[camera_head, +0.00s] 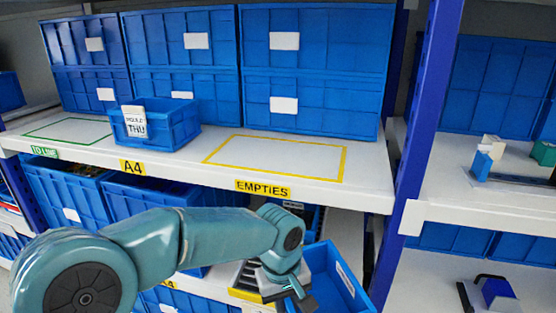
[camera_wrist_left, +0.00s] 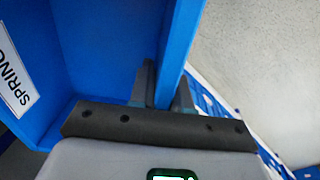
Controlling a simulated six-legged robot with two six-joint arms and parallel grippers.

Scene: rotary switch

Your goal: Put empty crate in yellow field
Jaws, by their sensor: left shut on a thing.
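My left gripper (camera_head: 300,288) is shut on the wall of a blue crate (camera_head: 335,278), below the front edge of the middle shelf. The crate is tilted, and the part of its inside that shows is plain blue. In the left wrist view the two fingers (camera_wrist_left: 165,90) pinch the wall of the crate (camera_wrist_left: 100,45), and a white label starting "SPRING" shows at the left. The yellow field (camera_head: 275,158) is a yellow outline on the shelf, above a yellow "EMPTIES" tag (camera_head: 263,188). It is bare. My right gripper is in neither view.
A small blue crate marked "THU" (camera_head: 156,122) stands left of the yellow field. A green outlined field (camera_head: 68,131) lies further left. Large blue crates (camera_head: 315,70) are stacked behind. A blue shelf post (camera_head: 417,130) rises on the right. Blue crates (camera_head: 65,185) fill the lower shelf.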

